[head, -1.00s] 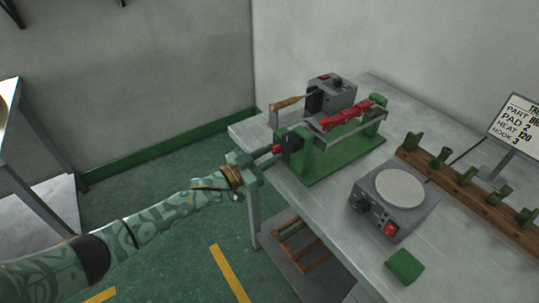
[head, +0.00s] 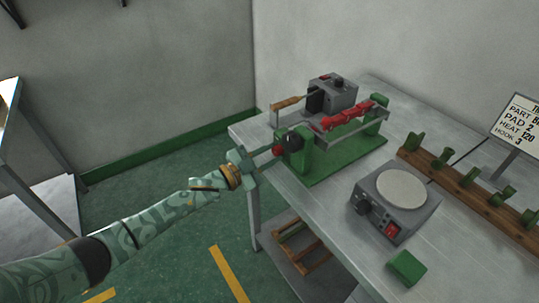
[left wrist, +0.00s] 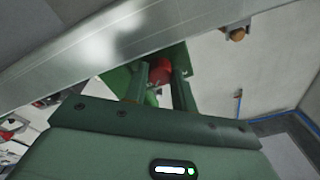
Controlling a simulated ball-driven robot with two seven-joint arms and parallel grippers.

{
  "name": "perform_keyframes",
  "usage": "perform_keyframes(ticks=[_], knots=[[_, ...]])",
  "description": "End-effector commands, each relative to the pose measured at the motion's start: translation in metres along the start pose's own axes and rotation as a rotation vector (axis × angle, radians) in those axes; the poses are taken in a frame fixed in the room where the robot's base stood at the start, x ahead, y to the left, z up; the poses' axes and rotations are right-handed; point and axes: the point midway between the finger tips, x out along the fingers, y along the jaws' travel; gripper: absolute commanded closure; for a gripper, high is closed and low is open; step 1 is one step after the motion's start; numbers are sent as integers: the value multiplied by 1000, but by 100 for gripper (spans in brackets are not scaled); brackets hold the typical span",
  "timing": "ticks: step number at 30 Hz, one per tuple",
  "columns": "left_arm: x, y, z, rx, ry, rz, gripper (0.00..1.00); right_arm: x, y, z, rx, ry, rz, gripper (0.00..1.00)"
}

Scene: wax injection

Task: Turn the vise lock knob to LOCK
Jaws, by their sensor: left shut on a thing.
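The vise (head: 325,160) has a green base and green end blocks and stands at the table's near left edge. Its lock knob has a black hub (head: 293,141) and a red grip (head: 278,150), on the end facing my left arm. My left gripper (head: 268,153) reaches in from the left and is shut on the red grip. In the left wrist view, the red grip (left wrist: 160,70) shows between the fingers (left wrist: 160,88). The knob's markings cannot be read. My right gripper is not in view.
The metal table edge (left wrist: 100,60) crosses close above the gripper in the wrist view. A grey box (head: 335,95) stands behind the vise. A hot plate (head: 400,190), a green block (head: 406,267) and a wooden peg rack (head: 470,190) are to the right.

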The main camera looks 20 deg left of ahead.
Motion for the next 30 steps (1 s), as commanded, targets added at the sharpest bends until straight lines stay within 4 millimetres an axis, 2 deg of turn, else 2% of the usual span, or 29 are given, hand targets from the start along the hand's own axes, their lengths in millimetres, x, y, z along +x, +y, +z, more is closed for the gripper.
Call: perform_keyframes(ticks=[9,10,12,20,23,26,30], knots=[[-1,1,1,3,-3,1,97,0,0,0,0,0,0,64],[-1,1,1,3,-3,1,66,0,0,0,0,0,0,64],[-1,1,1,2,-2,1,52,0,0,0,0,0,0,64],[-1,0,0,1,-1,1,52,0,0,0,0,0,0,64],[-7,0,0,1,-1,1,52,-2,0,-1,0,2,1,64],[-23,-1,-1,2,-2,1,52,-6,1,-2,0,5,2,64],[-59,-1,-2,2,-4,2,52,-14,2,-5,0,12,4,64]])
